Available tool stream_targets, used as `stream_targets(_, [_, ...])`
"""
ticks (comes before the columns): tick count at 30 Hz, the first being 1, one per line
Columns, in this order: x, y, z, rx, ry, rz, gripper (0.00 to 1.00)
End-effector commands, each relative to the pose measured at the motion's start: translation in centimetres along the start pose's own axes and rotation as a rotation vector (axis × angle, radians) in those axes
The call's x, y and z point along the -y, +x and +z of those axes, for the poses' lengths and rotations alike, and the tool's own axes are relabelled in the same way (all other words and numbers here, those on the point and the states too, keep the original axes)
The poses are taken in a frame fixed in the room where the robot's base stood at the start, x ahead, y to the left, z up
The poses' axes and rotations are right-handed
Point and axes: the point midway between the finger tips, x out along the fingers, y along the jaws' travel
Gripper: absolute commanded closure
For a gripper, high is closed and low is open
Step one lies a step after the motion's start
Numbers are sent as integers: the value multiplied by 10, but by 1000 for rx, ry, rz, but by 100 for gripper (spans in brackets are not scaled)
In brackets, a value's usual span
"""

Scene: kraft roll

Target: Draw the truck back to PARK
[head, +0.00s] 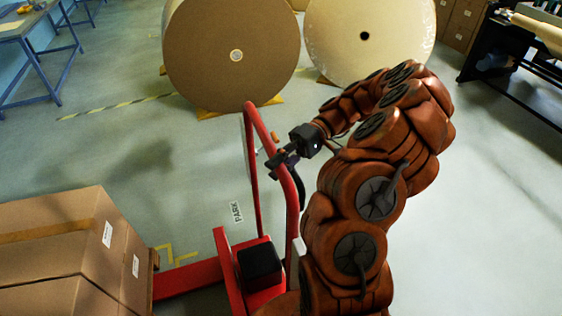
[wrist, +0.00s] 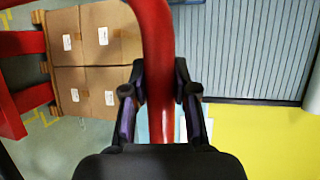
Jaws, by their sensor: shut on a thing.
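The red truck (head: 228,278) stands at the lower middle of the head view, with a black box on its base and a tall red handle frame (head: 250,165). My gripper (head: 284,160) is shut on the right-hand bar of that frame. In the wrist view the red bar (wrist: 157,40) runs between the two fingers of my gripper (wrist: 160,85). A PARK label (head: 237,211) lies on the floor left of the handle. Yellow corner marks (head: 175,255) show on the floor below it. My arm hides part of the truck's right side.
Stacked cartons (head: 65,245) sit on a wooden pallet at the left, beside a red fork of the truck. A brown roll (head: 232,85) and a pale roll (head: 370,40) stand at the back. A blue bench (head: 40,30) is far left, a black machine (head: 515,65) right. Right-hand floor is clear.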

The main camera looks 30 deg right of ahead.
Motion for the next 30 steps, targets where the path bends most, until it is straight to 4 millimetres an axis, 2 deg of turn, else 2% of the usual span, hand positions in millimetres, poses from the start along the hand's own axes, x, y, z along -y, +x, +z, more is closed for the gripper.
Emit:
stream_targets(2, [0, -1, 1, 5, -1, -5, 100])
stream_targets(3, [-1, -2, 1, 4, -1, -5, 70])
stream_targets(10, [-1, -6, 2, 1, -1, -7, 46])
stream_targets(20, [-2, -5, 1, 3, 1, -1, 46])
stream_targets(26, [-4, 3, -4, 3, 33, 79, 46])
stream_targets(30, [-6, 0, -36, -114, 58, 166, 46])
